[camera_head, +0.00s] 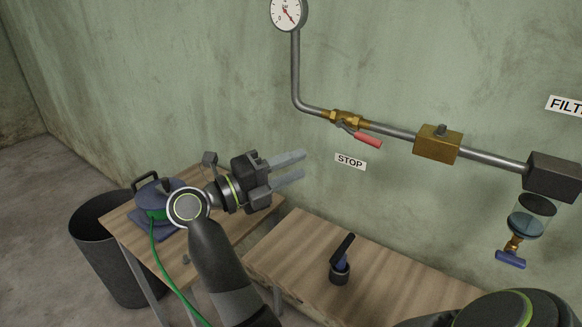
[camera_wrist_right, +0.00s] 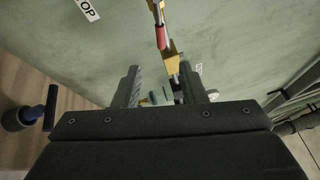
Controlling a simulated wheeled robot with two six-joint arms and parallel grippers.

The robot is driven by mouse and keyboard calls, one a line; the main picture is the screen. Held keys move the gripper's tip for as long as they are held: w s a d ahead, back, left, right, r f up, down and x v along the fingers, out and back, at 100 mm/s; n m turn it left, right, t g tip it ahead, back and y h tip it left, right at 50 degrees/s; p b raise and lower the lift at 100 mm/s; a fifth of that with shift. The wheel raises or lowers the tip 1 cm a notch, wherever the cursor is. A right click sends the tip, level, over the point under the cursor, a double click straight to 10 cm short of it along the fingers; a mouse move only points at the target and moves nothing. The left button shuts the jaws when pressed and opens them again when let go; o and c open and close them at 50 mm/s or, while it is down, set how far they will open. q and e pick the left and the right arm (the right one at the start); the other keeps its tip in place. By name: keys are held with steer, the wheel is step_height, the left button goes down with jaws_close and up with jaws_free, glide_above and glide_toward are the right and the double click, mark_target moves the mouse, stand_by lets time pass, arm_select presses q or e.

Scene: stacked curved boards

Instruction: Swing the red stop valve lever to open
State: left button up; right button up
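The red valve lever (camera_head: 368,141) juts down and right from a brass valve (camera_head: 345,117) on the wall pipe, at a slant to the pipe. A STOP label (camera_head: 350,161) is on the wall below it. My right gripper (camera_head: 290,167) is open and empty, left of and below the lever, its fingers pointing right, apart from the lever. In the right wrist view, the red lever (camera_wrist_right: 161,37) shows above and between the spread fingers (camera_wrist_right: 160,85), farther off. My left gripper is not in view.
The pipe carries a gauge (camera_head: 289,12), a brass block (camera_head: 438,144) and a filter bowl (camera_head: 531,217) with a blue tap (camera_head: 510,259). A blue-green device (camera_head: 158,196) and dark bin (camera_head: 105,250) are left.

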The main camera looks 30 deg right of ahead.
steer(key=shift+d+f, duration=0.1)
steer(key=shift+f, duration=0.05)
steer(key=c, duration=0.4)
steer(key=shift+s+d+f+m+h, duration=0.15)
steer(key=shift+f+m+h, duration=0.15)
steer(key=shift+m, duration=0.3)
steer(key=c, duration=0.3)
steer(key=d+f+m, duration=0.1)
steer(key=m, duration=0.1)
steer(key=s+d+f+m+t+h, duration=0.1)
steer(key=m, duration=0.1)
steer(key=d+f+m+h, duration=0.1)
steer(key=f+m, duration=0.1)
steer(key=shift+s+t, duration=0.2)
steer(key=shift+t, duration=0.1)
jaws_close()
steer(key=m+t+h+p, duration=0.2)
steer(key=m+t+p, duration=0.4)
steer(key=t, duration=0.1)
glide_toward(360, 134)
steer(key=w+d+f, duration=0.1)
steer(key=d+f, duration=0.1)
steer(key=d, duration=0.3)
steer(key=shift+d+r+p, duration=0.3)
steer(key=shift+r+p, duration=0.35)
steer(key=shift+r, duration=0.15)
steer(key=shift+d+r+p, duration=0.3)
steer(key=shift+r+p, duration=0.35)
steer(key=shift+r, duration=0.2)
